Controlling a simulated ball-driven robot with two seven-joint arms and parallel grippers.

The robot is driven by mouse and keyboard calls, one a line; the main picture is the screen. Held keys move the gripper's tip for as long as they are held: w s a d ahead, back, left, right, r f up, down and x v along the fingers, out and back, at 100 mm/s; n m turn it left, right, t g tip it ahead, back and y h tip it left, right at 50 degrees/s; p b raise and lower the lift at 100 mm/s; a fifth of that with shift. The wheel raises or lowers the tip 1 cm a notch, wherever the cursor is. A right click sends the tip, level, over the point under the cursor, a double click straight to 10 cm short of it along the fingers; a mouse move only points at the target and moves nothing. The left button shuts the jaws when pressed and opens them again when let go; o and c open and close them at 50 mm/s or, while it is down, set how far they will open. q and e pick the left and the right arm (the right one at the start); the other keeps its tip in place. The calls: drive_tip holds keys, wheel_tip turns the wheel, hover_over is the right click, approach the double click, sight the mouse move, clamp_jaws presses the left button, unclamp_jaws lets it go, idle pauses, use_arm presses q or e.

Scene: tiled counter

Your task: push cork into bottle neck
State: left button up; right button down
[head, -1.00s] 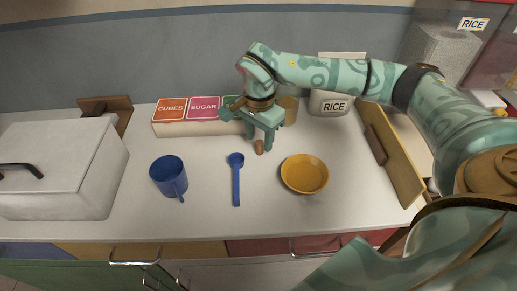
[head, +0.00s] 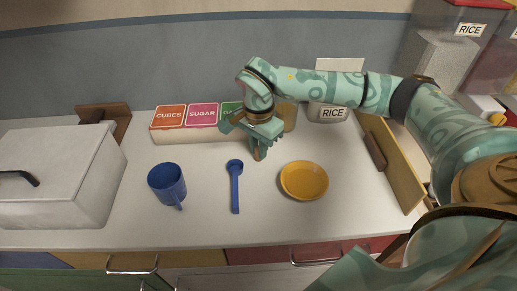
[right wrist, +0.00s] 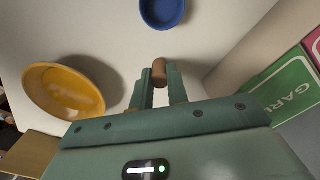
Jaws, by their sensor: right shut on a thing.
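The small brown cork (head: 257,154) is at the fingertips of my right gripper (head: 259,148), near the middle of the counter. The right wrist view shows the cork (right wrist: 159,71) between the two green fingers (right wrist: 160,84), which are shut on it. Its end sticks out past the tips. I cannot tell whether the cork touches the counter. I cannot make out a bottle or its neck in either view; my right gripper and arm hide part of the back of the counter. My left gripper is not in view.
Labelled boxes (head: 184,128), a tan jar (head: 290,116) and a rice container (head: 328,112) line the back. A white box (head: 58,170) stands left. The front counter is clear.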

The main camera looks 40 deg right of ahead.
drive_tip(key=shift+r, duration=0.5)
drive_tip(key=r, duration=0.1)
drive_tip(key=r+p, duration=0.1)
drive_tip(key=r, duration=0.1)
drive_tip(key=shift+s+r+p, duration=0.25)
drive_tip(key=shift+s+p, duration=0.05)
drive_tip(key=shift+p, duration=0.1)
drive_tip(key=s+a+r+p, duration=0.2)
drive_tip(key=s+r, duration=0.6)
drive_tip(key=s, duration=0.5)
drive_tip(key=shift+r+p, duration=0.2)
drive_tip(key=shift+p, duration=0.25)
drive_tip(key=shift+s, duration=0.1)
